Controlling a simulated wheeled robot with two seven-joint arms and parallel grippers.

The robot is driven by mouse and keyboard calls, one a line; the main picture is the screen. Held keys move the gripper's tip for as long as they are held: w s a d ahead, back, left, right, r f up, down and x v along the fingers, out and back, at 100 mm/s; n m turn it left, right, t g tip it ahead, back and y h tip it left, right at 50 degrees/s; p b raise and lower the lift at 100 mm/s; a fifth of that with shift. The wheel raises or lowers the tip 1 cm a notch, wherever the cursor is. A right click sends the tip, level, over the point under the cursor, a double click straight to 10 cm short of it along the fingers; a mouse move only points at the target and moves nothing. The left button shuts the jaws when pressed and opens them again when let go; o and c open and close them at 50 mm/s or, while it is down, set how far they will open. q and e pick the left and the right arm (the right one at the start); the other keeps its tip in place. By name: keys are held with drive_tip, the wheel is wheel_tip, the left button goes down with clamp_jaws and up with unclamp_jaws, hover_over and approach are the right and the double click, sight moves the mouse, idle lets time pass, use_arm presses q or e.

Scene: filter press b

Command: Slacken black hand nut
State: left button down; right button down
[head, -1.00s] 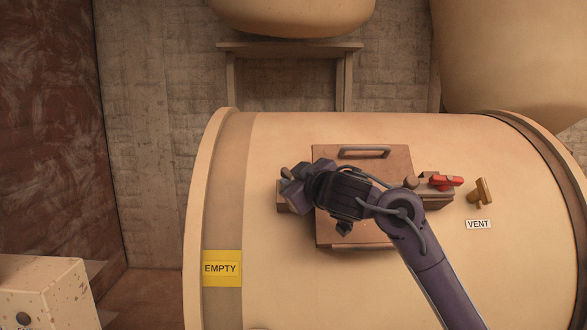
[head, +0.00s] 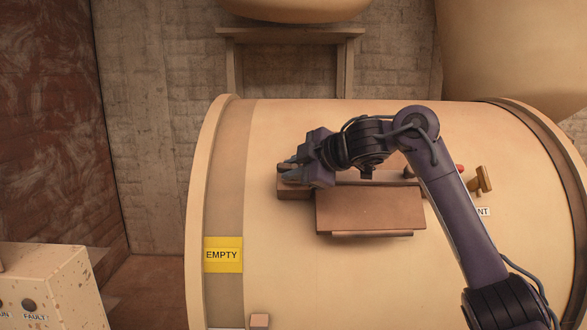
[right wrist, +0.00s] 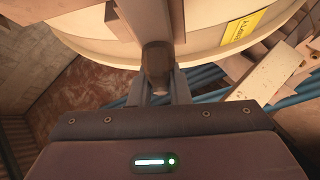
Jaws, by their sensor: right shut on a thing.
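My right gripper (head: 290,173) is at the left end of a brown clamp bar (head: 292,190) that crosses the hatch on the drum. In the right wrist view the gripper (right wrist: 160,90) is shut on a dark, stubby cylinder, which I take to be the black hand nut (right wrist: 155,62). In the head view the fingers hide the nut. The brown hatch plate (head: 370,210) shows below the bar; its upper part and handle are behind my arm. My left gripper is out of view.
A red lever (head: 460,169), mostly covered by my right arm, and a tan vent valve (head: 482,181) stand right of the hatch. A yellow EMPTY label (head: 223,255) is on the drum. A control box (head: 50,275) stands at lower left. Bare drum lies left of the hatch.

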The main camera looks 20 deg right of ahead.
idle(0.3)
drive_tip(key=c, duration=1.4)
unclamp_jaws()
drive_tip(key=shift+o, duration=0.2)
drive_tip(key=shift+s+d, duration=0.1)
drive_tip(key=shift+s, duration=0.05)
drive_tip(key=b+v, duration=0.2)
drive_tip(key=v, duration=0.5)
drive_tip(key=shift+r, duration=0.25)
